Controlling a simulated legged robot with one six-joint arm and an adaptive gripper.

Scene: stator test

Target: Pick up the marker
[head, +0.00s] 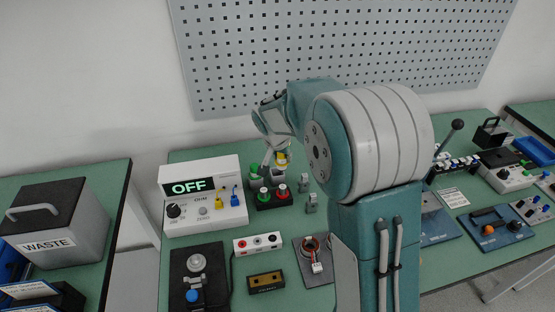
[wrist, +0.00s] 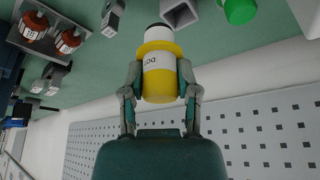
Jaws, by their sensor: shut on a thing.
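The marker (wrist: 160,62) is a short yellow cylinder with a white label band, a dark end and small lettering that I cannot read surely. In the wrist view my gripper (wrist: 160,78) is shut on it, one finger on each side. In the head view my gripper (head: 273,156) is at the back of the bench, behind the red and green parts. A bit of the yellow marker (head: 282,158) shows there beside the fingers. The arm hides part of this area.
A white OFF meter box (head: 204,210) stands left of my gripper. Red and green posts (head: 272,195) and small grey clips (head: 312,203) stand just below it. A perforated panel (head: 300,60) is on the wall behind. A WASTE bin (head: 55,225) stands on the left table.

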